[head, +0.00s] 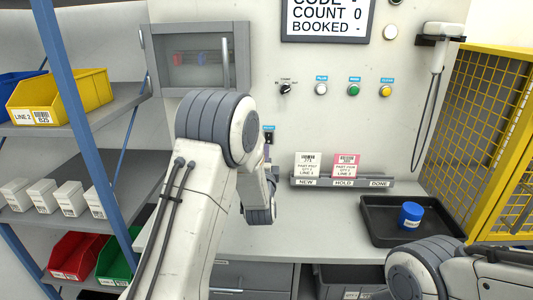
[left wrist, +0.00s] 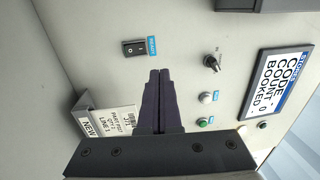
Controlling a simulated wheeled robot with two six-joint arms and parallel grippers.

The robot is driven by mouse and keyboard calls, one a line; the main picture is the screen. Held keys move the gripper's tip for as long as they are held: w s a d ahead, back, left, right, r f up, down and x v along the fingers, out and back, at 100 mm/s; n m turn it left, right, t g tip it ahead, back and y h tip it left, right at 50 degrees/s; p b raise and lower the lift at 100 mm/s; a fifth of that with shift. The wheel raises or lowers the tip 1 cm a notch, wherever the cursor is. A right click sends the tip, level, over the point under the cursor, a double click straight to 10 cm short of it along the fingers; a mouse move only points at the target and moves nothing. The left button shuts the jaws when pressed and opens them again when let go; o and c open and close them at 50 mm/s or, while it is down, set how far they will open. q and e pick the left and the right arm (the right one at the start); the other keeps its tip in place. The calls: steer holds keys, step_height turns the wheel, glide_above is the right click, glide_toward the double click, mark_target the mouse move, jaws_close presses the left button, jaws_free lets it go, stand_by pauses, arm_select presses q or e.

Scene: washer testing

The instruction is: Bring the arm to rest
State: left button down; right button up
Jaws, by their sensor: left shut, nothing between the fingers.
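My left arm rises from the bottom of the head view and reaches toward the back panel. My left gripper (left wrist: 160,73) shows in the left wrist view with its two dark fingers together and nothing between them. It is mostly hidden behind my arm in the head view. The fingers point at the panel, below a black rocker switch (left wrist: 134,47) with a blue label; whether they touch the panel cannot be told. The switch also shows in the head view (head: 269,136). Part of my right arm shows at the lower right, but its gripper does not.
A card rail (head: 340,182) holds a white and a pink card. A black tray (head: 382,232) with a blue-lidded container (head: 411,215) lies on the right. Shelving with bins (head: 65,95) stands left, a yellow mesh cage (head: 485,120) right. Panel knob and buttons (head: 353,90) are above.

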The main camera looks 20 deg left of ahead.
arm_select(q)
steer(key=s+d+n+g+h+p, duration=0.1)
steer(key=d+g+h, duration=0.15)
steer(key=d, duration=0.35)
steer(key=s+d+g+h, duration=0.1)
steer(key=s+d+h, duration=0.15)
steer(key=d, duration=0.35)
steer(key=s+d+f+n+g+h+p, duration=0.1)
steer(key=s+d+f+g+h, duration=0.15)
steer(key=s+d, duration=0.3)
steer(key=s+d+f+n+g+h, duration=0.1)
steer(key=s+d+g, duration=0.2)
steer(key=s+d, duration=0.25)
steer(key=s+a+n+g+y+p, duration=0.1)
steer(key=s+n+g, duration=0.3)
steer(key=s, duration=2.4)
steer(key=a+g+y, duration=0.1)
steer(key=g, duration=0.4)
steer(key=shift+s+a+f+g, duration=0.15)
steer(key=shift+s+f+g, duration=0.1)
steer(key=shift+f+g, duration=0.05)
